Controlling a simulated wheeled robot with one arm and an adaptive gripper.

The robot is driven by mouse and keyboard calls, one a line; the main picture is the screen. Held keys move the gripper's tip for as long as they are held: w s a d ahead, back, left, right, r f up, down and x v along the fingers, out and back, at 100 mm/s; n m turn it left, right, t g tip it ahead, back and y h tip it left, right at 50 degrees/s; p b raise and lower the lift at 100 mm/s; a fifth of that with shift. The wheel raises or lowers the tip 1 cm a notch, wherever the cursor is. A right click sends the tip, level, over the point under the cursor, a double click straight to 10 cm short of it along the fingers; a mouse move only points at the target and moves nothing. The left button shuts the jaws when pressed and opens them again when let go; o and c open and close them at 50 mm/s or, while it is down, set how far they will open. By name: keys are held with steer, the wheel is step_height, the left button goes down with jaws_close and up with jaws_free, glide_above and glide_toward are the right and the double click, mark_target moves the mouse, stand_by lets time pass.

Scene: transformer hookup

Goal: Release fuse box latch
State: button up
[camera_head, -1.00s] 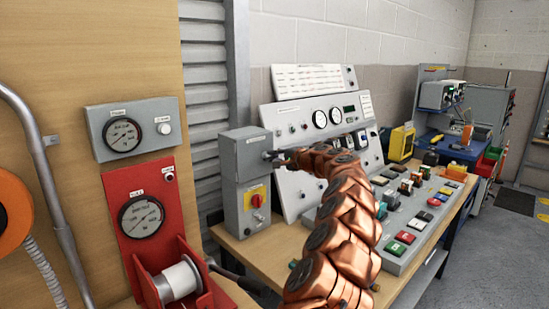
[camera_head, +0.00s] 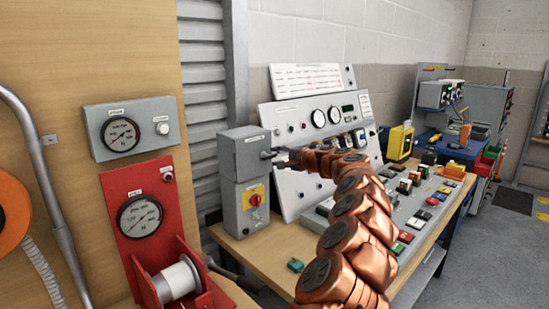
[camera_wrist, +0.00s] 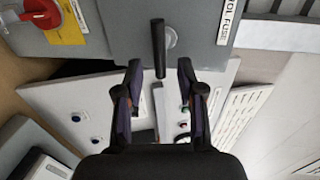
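The fuse box is the upper grey box (camera_head: 241,155) on the bench, left of the sloped panel. In the wrist view its grey face (camera_wrist: 115,30) shows a label with letters like "ROL FUSE". The latch is a dark bar (camera_wrist: 158,48) on a round pale pivot, pointing down the wrist picture. My gripper (camera_wrist: 160,78) is open, one finger on each side of the latch's lower end, with visible gaps and nothing held. In the head view my gripper (camera_head: 281,156) is small and dark at the box's right side; contact cannot be told there.
Below the fuse box is a grey box with a red knob on a yellow plate (camera_head: 253,197). The sloped gauge panel (camera_head: 300,115) and button console (camera_head: 410,225) stand close on the right. A red gauge stand with a spool (camera_head: 140,200) is at the left.

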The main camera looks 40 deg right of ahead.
steer(key=v, duration=0.9)
steer(key=shift+s, duration=0.2)
steer(key=shift+a, duration=0.1)
stand_by(0.4)
